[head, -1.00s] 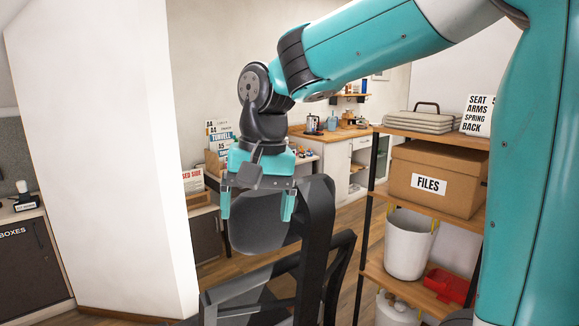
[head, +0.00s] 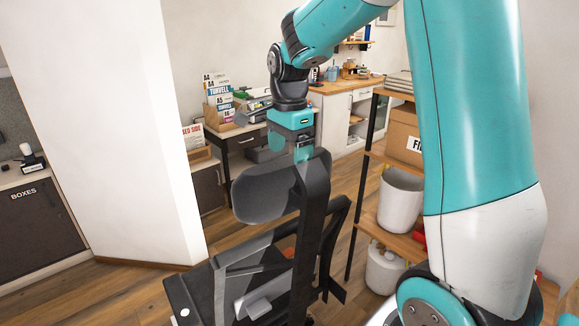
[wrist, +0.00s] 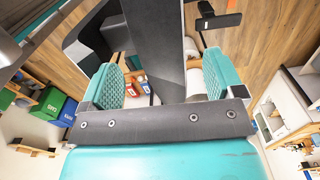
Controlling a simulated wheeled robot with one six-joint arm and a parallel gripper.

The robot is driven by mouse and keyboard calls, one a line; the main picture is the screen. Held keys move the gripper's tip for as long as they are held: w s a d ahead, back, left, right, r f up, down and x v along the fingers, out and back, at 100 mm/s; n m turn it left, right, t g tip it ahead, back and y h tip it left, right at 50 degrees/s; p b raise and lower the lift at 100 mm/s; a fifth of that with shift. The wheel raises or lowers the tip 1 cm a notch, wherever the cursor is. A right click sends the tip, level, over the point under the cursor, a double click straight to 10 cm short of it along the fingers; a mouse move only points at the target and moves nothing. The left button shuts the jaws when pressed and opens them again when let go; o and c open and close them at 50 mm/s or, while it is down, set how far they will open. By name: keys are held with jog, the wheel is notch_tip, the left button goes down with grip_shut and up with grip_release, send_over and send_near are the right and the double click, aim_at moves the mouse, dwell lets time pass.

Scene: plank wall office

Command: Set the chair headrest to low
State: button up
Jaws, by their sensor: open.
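The dark office chair (head: 200,288) stands in the middle of the head view with its back frame upright. Its rounded grey headrest (head: 265,192) sits near the top of a broad dark upright (head: 311,225). My gripper (head: 290,152) is pointing down at the top of this upright, above and behind the headrest. In the wrist view, the teal fingers of my gripper (wrist: 163,78) are apart, with the dark upright (wrist: 156,45) passing between them and a gap on each side. Part of the headrest (wrist: 98,35) shows beyond the left finger. No height marking is visible.
A shelf unit (head: 369,130) with a files box (head: 404,135) and white bins (head: 400,205) stands close on the right. A white wall corner (head: 120,130) stands on the left. Wooden floor is clear left of the chair.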

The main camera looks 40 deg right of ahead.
aim_at(289, 161)
jog(key=shift+f+p, duration=0.4)
jog(key=shift+f, duration=2.3)
jog(key=c, duration=1.3)
jog(key=f+b, duration=0.1)
jog(key=f, duration=0.1)
jog(key=f+b, duration=0.1)
jog(key=f, duration=0.1)
jog(key=f+b, duration=0.2)
jog(key=shift+w+f, duration=0.3)
jog(key=shift+w, duration=0.1)
jog(key=shift+s+r, duration=0.1)
jog(key=o, duration=1.3)
